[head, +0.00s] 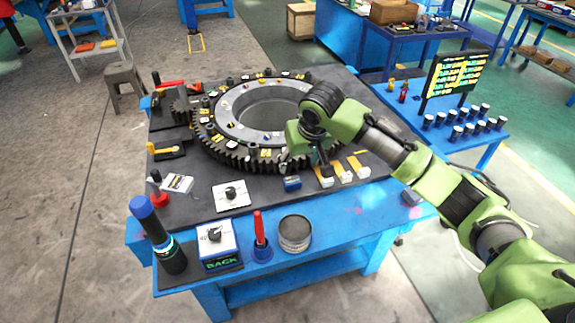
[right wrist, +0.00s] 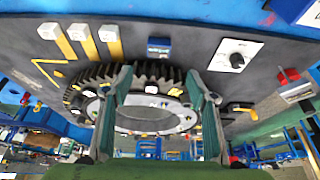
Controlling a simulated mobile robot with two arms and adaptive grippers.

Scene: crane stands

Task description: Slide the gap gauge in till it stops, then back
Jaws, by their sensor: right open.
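Three yellow strips with white block ends (head: 345,177) lie at the near right of the ring gear (head: 220,140); they also show at top left in the right wrist view (right wrist: 80,33). A small blue block (head: 292,184) sits left of them, and shows at top centre in the right wrist view (right wrist: 158,47). I cannot tell for sure which piece is the gap gauge. My right gripper (head: 304,167) is over the gear's near right edge. In the right wrist view its two fingers (right wrist: 158,78) are apart, with nothing held between them. My left gripper is out of view.
A dial plate (head: 232,195), a dial box marked BACK (head: 217,243), a red-handled tool (head: 260,235), a round tin (head: 295,233) and a dark cylinder with a blue top (head: 158,233) stand along the near side. A yellow-handled piece (head: 166,150) lies left. A display board (head: 455,77) stands right.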

